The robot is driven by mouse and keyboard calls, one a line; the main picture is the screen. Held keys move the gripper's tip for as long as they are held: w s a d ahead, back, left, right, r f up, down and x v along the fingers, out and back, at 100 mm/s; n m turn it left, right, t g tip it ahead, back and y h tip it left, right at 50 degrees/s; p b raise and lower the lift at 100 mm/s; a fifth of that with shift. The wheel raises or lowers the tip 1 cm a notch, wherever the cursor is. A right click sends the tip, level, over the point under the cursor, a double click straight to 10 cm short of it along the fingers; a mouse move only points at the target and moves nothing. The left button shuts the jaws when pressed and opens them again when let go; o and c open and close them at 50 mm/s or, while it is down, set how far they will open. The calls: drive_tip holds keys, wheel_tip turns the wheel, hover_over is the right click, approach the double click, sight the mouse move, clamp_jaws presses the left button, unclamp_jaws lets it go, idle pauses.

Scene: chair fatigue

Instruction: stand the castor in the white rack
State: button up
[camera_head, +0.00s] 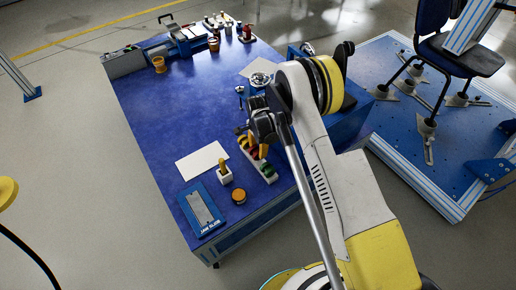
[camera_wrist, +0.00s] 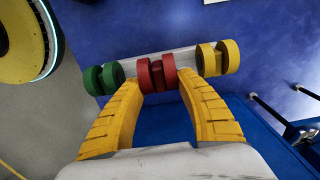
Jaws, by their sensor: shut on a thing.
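The white rack (camera_head: 264,173) stands near the right edge of the blue table, partly hidden by my arm. In the wrist view the rack (camera_wrist: 183,56) is a pale bar with a green castor (camera_wrist: 103,78) at its left end and a yellow castor (camera_wrist: 218,58) at its right. My gripper (camera_wrist: 162,84) has its yellow fingers shut on a red castor (camera_wrist: 157,76) between these two. The red castor lines up with the rack's middle; I cannot tell whether it is seated or just above. In the head view my gripper (camera_head: 259,148) is over the rack.
A white block (camera_head: 225,177) holding a yellow piece, an orange round container (camera_head: 239,196), a white sheet (camera_head: 202,161) and a blue framed plate (camera_head: 202,208) lie left of the rack. A metal bowl (camera_head: 260,79) is behind. The table's middle (camera_head: 175,110) is clear.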

drive_tip(key=shift+f, duration=0.95)
drive_tip(key=o, duration=1.1)
wheel_tip(320, 180, up, 12)
